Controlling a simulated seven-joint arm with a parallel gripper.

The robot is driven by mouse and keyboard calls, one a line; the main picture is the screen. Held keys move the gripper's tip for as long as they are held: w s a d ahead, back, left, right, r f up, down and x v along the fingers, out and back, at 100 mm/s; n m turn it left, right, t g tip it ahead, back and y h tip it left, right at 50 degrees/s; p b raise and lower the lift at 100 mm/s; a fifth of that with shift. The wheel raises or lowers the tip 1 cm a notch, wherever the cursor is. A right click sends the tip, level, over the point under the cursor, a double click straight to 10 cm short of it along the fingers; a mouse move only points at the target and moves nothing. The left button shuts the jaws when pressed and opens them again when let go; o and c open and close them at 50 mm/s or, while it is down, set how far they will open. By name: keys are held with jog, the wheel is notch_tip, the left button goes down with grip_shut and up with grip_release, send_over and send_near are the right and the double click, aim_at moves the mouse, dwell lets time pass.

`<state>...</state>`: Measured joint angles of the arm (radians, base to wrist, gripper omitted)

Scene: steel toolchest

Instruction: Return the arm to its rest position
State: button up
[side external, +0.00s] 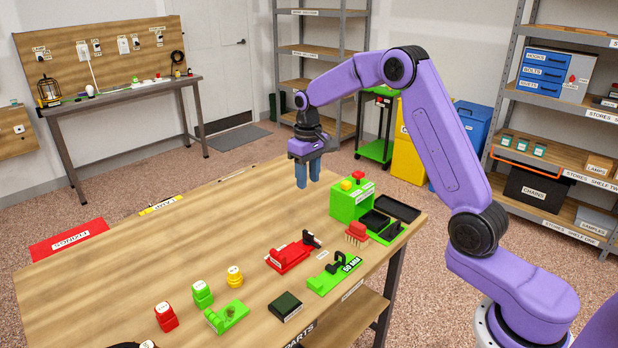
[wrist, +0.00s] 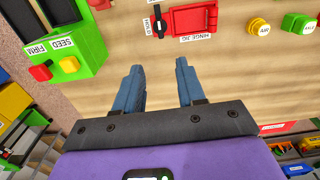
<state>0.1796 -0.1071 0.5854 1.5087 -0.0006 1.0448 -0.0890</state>
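My purple arm (side external: 441,135) reaches up and over the wooden table (side external: 130,262) from the right. My gripper (side external: 307,178) hangs pointing down above the table's far part, with clear space under it. Its two blue fingers stand apart in the wrist view (wrist: 160,68), with only bare tabletop between them. It is open and empty. The green box (side external: 346,202) with red and yellow knobs is just right of the gripper in the side view. The box also shows at the upper left of the wrist view (wrist: 92,52).
A red fixture (side external: 289,256), a green fixture (side external: 326,283) and a dark block (side external: 286,306) sit near the front edge. Red, green (side external: 203,295) and yellow (side external: 235,277) buttons stand further left. The table's left and far middle are clear. Shelving (side external: 560,150) stands behind right.

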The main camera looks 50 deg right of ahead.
jog(key=s+a+r+n, duration=0.4)
jog(key=s+a+n, duration=0.2)
jog(key=s+a, duration=0.85)
jog(key=s+d+n, duration=0.2)
jog(key=s+n, duration=0.1)
jog(key=s, duration=0.9)
jog(key=s+d+n, duration=0.1)
jog(key=s+n, duration=0.2)
jog(key=s, duration=1)
jog(key=shift+d+f, duration=0.35)
